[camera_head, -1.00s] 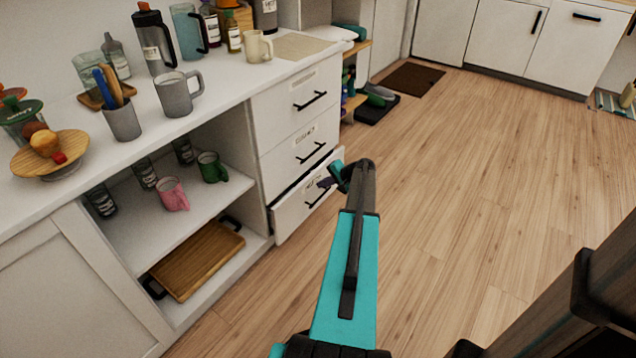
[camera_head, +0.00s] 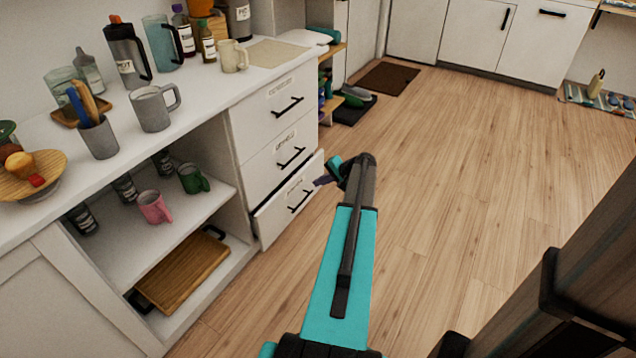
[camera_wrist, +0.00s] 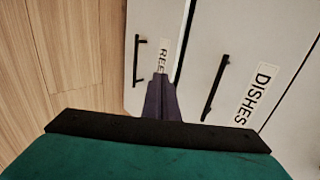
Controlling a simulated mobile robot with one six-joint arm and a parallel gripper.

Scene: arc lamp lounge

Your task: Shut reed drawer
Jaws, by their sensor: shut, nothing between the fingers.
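The reed drawer (camera_head: 271,224) is the bottom drawer of the white stack. It stands slightly open, its front jutting out past the drawers above, with a dark gap along its top edge. It has a black bar handle (camera_head: 300,200). In the wrist view its front (camera_wrist: 148,20) carries a label of which "REE" shows, the rest hidden behind my fingers. My gripper (camera_head: 321,181) is shut and empty, in front of the right part of the drawer front. Its dark purple fingers (camera_wrist: 160,82) point at the front beside the handle (camera_wrist: 137,60); I cannot tell whether they touch.
The drawer labelled DISHES (camera_wrist: 235,70) is directly above and looks shut. An open shelf with a pink mug (camera_head: 153,207), a green mug (camera_head: 192,179) and a wooden tray (camera_head: 182,270) lies to the left. The wooden floor (camera_head: 450,200) to the right is clear.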

